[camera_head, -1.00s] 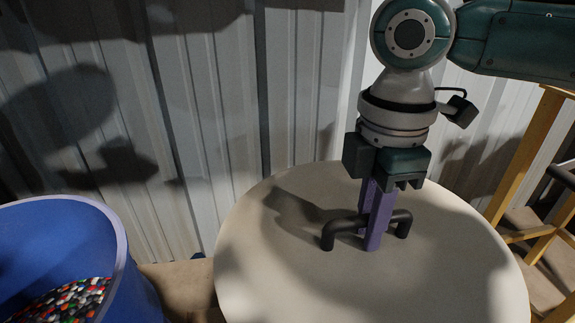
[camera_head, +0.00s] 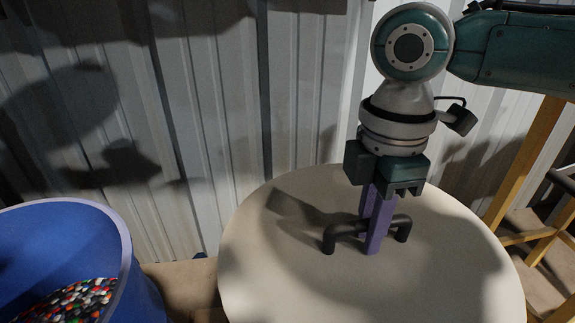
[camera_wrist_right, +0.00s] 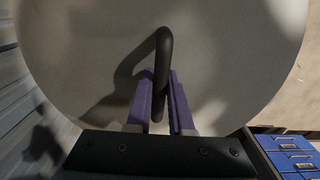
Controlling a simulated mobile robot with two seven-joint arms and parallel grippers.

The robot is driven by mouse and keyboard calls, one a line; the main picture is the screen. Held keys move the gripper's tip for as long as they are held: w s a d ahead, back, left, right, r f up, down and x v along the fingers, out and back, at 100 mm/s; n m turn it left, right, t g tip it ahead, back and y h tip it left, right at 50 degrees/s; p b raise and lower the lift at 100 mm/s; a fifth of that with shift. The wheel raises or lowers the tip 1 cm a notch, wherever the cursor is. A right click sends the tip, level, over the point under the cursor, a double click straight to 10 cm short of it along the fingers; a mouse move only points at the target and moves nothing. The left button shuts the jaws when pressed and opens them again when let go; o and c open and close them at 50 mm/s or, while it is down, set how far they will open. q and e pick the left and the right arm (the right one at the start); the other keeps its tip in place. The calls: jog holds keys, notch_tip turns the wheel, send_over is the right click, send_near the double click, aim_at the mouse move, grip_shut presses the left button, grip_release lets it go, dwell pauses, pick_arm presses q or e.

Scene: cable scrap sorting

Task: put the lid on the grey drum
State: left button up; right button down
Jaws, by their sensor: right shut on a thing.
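The lid (camera_head: 270,270) is a large round off-white disc with a black bar handle (camera_head: 345,229) on top. My right gripper (camera_head: 373,238) has purple fingers shut on the handle. The right wrist view shows the handle (camera_wrist_right: 164,60) between the two fingers (camera_wrist_right: 160,108), with the pale lid (camera_wrist_right: 90,50) spread out beneath. The grey drum cannot be made out; the lid hides whatever is under it, so I cannot tell whether the lid rests on it. My left gripper is not in view.
A corrugated metal wall (camera_head: 190,130) is close behind. A yellow wooden frame (camera_head: 522,165) stands at the right. Blue drawers (camera_wrist_right: 290,150) show in the right wrist view.

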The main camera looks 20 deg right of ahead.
jog(key=c, duration=0.7)
grip_release()
notch_tip(320, 180, up, 10)
jog(key=p, duration=0.4)
jog(key=s+a+r+m+t+y+p, duration=0.1)
jog(key=s+a+r+m+y+p, duration=0.2)
jog(key=a+r+p, duration=0.55)
jog(key=s+a+r+m+t+p, duration=0.25)
jog(key=s+r+p, duration=0.35)
jog(key=p, duration=0.6)
jog(key=s+d+r+m+h+p, duration=0.3)
jog(key=s+d+r+m+p, duration=0.45)
jog(key=r+p, duration=2.1)
jog(key=p, duration=0.1)
jog(key=r+p, duration=1.8)
jog(key=shift+w+d+r, duration=0.1)
jog(key=shift+w, duration=0.1)
